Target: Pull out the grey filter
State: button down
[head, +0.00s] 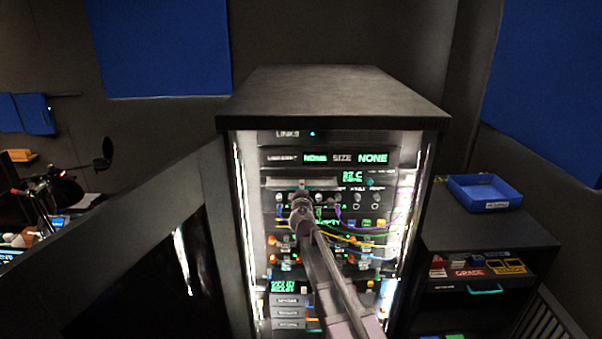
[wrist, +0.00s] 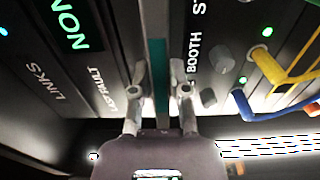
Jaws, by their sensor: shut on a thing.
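The grey filter (head: 280,183) is a pale, wide strip across the front of the lit rack, left of a small green display. In the wrist view the grey filter (wrist: 155,20) runs up the picture as a light bar, with a teal part between my fingers. My gripper (head: 303,190) is at the strip's front, and its fingers hide part of it. In the wrist view my gripper (wrist: 161,75) has one finger on each side of the bar and is shut on it. I cannot tell how far the filter stands out of its slot.
Coloured cables (head: 365,232) and knobs are just below the filter; a blue cable (wrist: 245,105) and yellow cable (wrist: 285,72) show close to my right finger. A display row (head: 340,158) is above. A blue tray (head: 484,193) sits on the cabinet at right.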

jog(key=s, duration=0.6)
jog(key=shift+s, duration=0.2)
dwell(1.0)
jog(key=shift+s+a, duration=0.1)
jog(key=shift+s, duration=0.05)
dwell(0.5)
jog(key=s, duration=0.7)
jog(key=shift+s+a, duration=0.15)
jog(key=shift+s, duration=0.2)
dwell(1.2)
dwell(0.5)
jog(key=shift+s, duration=1.45)
jog(key=shift+s, duration=0.1)
